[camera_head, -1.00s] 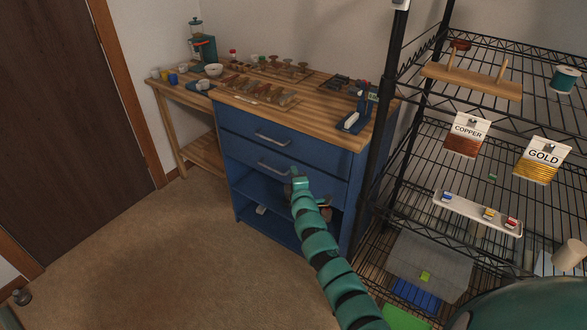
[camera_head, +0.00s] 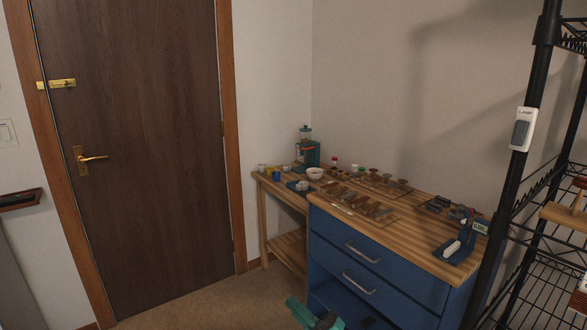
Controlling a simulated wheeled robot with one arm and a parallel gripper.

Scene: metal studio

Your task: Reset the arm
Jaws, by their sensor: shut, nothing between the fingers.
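The teal end of my arm with my gripper (camera_head: 310,316) shows at the bottom edge, in front of the blue cabinet's open lower part. Most of the arm is below the picture. My gripper is shut with nothing seen in it. Its fingertips are small and hard to make out.
A blue drawer cabinet (camera_head: 385,271) with a wooden top stands to the right of the arm end, carrying several small tools. A wooden side table (camera_head: 262,228) adjoins it. A black wire rack (camera_head: 513,185) is at right, a brown door (camera_head: 140,150) at left. Carpet (camera_head: 205,302) is clear.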

